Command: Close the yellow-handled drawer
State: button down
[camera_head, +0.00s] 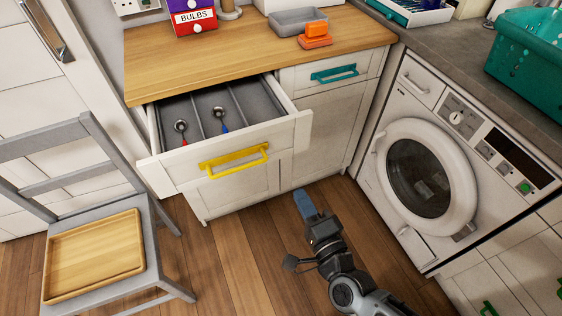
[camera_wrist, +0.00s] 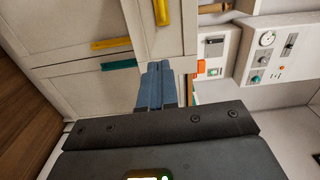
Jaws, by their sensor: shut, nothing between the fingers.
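The yellow-handled drawer (camera_head: 228,150) stands pulled out from the wooden-topped cabinet in the head view. Its yellow handle (camera_head: 235,160) is on the white front, and two spoon-like utensils lie in its grey compartments. My gripper (camera_head: 304,204) has blue fingers, shut and empty, to the right of and below the drawer front in the picture, apart from the handle. In the wrist view the shut fingers (camera_wrist: 155,85) point toward white cabinet fronts. Two yellow handles show there, one upright (camera_wrist: 164,12) and one level (camera_wrist: 110,43); I cannot tell which belongs to this drawer.
A teal-handled drawer (camera_head: 335,74) beside it is shut. A dryer (camera_head: 425,170) stands to the right. A grey chair (camera_head: 90,205) with a wooden tray (camera_head: 95,255) is at left. Wooden floor (camera_head: 230,245) lies clear between chair and my arm.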

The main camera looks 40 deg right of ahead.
aim_at(273, 147)
jog(key=shift+m, duration=0.3)
jog(key=p+x, duration=0.1)
jog(key=x, duration=1.3)
jog(key=shift+w+d+f, duration=0.15)
jog(key=shift+w, duration=0.1)
